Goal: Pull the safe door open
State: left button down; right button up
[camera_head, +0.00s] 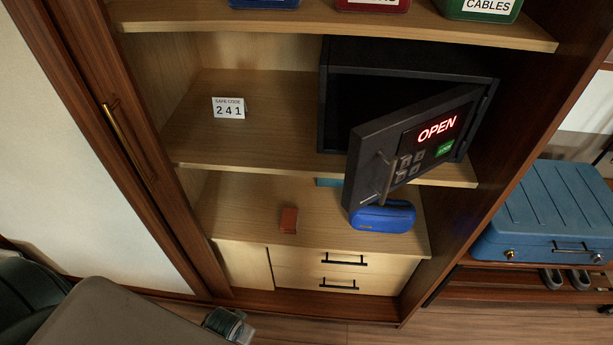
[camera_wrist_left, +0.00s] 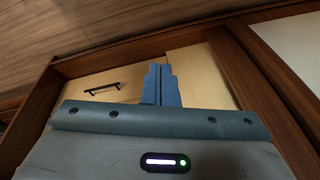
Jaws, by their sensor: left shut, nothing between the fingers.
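The dark safe (camera_head: 400,58) stands on the middle shelf of the wardrobe in the head view. Its door (camera_head: 363,160) is swung partly open, hinged on the right, with its free left edge out past the shelf front. The door's display reads OPEN in red, with a green light, a keypad and a bar handle (camera_head: 388,177). The inside of the safe is dark. My left gripper's fingers (camera_wrist_left: 160,80) are shut and empty in the left wrist view, in front of the drawer fronts and away from the safe. My right gripper is not seen.
A card reading 241 (camera_head: 228,108) stands on the safe's shelf. A blue case (camera_head: 383,217) and a small red-brown block (camera_head: 289,220) lie on the lower shelf. Labelled bins (camera_head: 482,8) are above. A blue suitcase (camera_head: 545,215) sits on the rack at right.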

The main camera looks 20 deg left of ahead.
pick_arm(q)
jog(key=w+d+r+t+h+b, duration=0.1)
jog(key=w+d+r, duration=0.1)
jog(key=r, duration=0.9)
jog(key=w+d+r+t+h, duration=0.1)
jog(key=w+d+r, duration=0.1)
jog(key=r, duration=0.9)
jog(key=w+d+r+n+t+h, duration=0.1)
jog(key=w+d+r+h, duration=0.4)
jog(key=w+r+h, duration=0.6)
jog(key=w+a+r+n+t+h, duration=0.2)
jog(key=w+a+r+n, duration=0.1)
jog(key=w+r, duration=0.5)
jog(key=w+a+r+n+t+h, duration=0.1)
jog(key=w+a+r+n+h, duration=0.15)
jog(key=w+r, duration=0.45)
jog(key=d+r+p, duration=0.2)
jog(key=d+p, duration=0.4)
jog(key=d, duration=0.4)
jog(key=shift+d+y+p, duration=0.35)
jog(key=shift+d+p, duration=0.05)
jog(key=shift+w, duration=0.15)
